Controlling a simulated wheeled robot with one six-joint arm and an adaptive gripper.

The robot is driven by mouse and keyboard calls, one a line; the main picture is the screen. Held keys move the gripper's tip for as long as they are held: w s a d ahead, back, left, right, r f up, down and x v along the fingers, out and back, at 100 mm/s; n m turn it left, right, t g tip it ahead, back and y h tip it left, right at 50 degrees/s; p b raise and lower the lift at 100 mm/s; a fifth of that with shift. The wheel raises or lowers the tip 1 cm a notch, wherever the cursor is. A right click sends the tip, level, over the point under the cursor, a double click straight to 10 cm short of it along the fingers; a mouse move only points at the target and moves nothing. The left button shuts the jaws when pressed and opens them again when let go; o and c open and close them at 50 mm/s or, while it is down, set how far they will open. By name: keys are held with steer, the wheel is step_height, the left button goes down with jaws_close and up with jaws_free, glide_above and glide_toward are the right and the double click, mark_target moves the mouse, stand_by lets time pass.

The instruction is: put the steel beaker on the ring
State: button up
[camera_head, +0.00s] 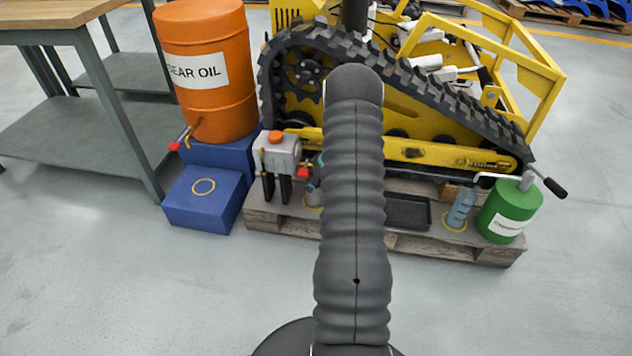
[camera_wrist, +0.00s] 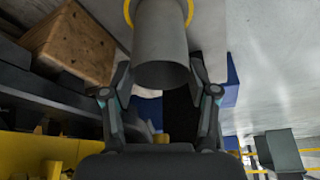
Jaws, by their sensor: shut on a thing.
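The steel beaker (camera_wrist: 160,45) is a plain grey cylinder in the wrist view. My gripper (camera_wrist: 160,72) is shut on it, with a finger on either side near its dark end. A yellow ring (camera_wrist: 127,12) shows around the beaker's far end on a grey surface; I cannot tell whether the beaker touches that surface. In the head view my arm hides most of the gripper, and a small grey part of the beaker (camera_head: 312,197) shows left of the arm. Another yellow ring (camera_head: 203,186) lies bare on top of the low blue box (camera_head: 190,212).
The tracked carrier (camera_head: 400,105) stands behind the pallet (camera_head: 420,247). The pallet bears a grey can (camera_head: 277,152), a dark tray (camera_head: 408,211), a blue-grey object (camera_head: 461,209) and a green canister (camera_head: 508,212). An orange drum (camera_head: 205,80) and a workbench (camera_head: 65,135) stand left.

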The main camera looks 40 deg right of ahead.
steer(key=shift+f, duration=0.1)
steer(key=o, duration=1.6)
steer(key=shift+c, duration=0.2)
